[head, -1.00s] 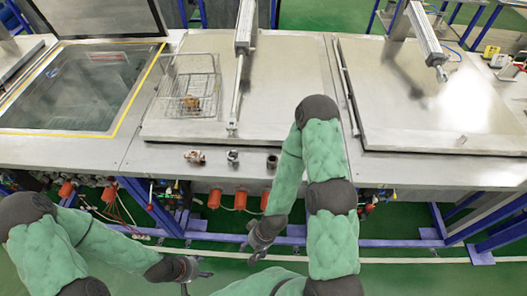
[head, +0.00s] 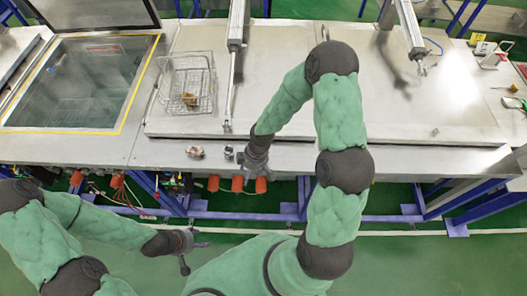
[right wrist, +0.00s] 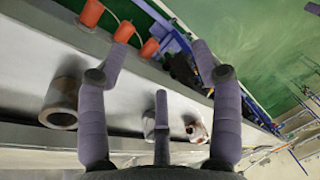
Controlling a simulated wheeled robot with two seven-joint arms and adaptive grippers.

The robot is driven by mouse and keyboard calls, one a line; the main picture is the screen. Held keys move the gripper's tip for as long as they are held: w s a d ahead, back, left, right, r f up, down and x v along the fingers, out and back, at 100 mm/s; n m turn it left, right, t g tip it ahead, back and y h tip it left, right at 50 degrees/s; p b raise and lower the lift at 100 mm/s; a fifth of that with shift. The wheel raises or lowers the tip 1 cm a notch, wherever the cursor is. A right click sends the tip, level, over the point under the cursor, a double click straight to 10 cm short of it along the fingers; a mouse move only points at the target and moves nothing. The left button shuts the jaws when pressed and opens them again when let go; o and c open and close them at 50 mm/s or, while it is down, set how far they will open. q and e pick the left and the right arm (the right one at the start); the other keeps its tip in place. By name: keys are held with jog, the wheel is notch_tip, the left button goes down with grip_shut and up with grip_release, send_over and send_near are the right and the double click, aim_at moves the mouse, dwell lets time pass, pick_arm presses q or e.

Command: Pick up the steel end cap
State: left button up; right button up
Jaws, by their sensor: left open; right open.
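A grey steel cylinder with an open end (right wrist: 64,100), which looks like the end cap, lies on the bench's front strip at the left of the right wrist view. My right gripper (head: 256,170) is open at the bench's front edge and hides that spot in the head view. In the right wrist view my right gripper (right wrist: 160,65) has its fingers spread and empty, with the cylinder outside them to the left. My left gripper (head: 187,248) is open and empty in front of the bench, away from the parts.
A small metal fitting (head: 229,152) and a reddish-silver fitting (head: 195,152) sit on the front strip. A wire basket (head: 187,85) stands on a closed steel lid. An open tank (head: 75,85) is at left. Orange fittings (head: 213,183) hang below the edge.

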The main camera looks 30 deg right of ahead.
jog(key=w+d+r+n+h, duration=0.3)
jog(key=w+d+r+n, duration=0.35)
jog(key=d+r, duration=0.3)
jog(key=f, duration=0.5)
jog(key=shift+s+f, duration=0.1)
jog(key=shift+s, duration=0.25)
jog(key=f, duration=0.4)
jog(key=shift+s+a+f, duration=0.15)
jog(key=shift+s+f, duration=0.15)
jog(key=shift+f, duration=0.1)
jog(key=shift+w+f, duration=0.1)
jog(key=shift+f, duration=0.2)
grip_shut()
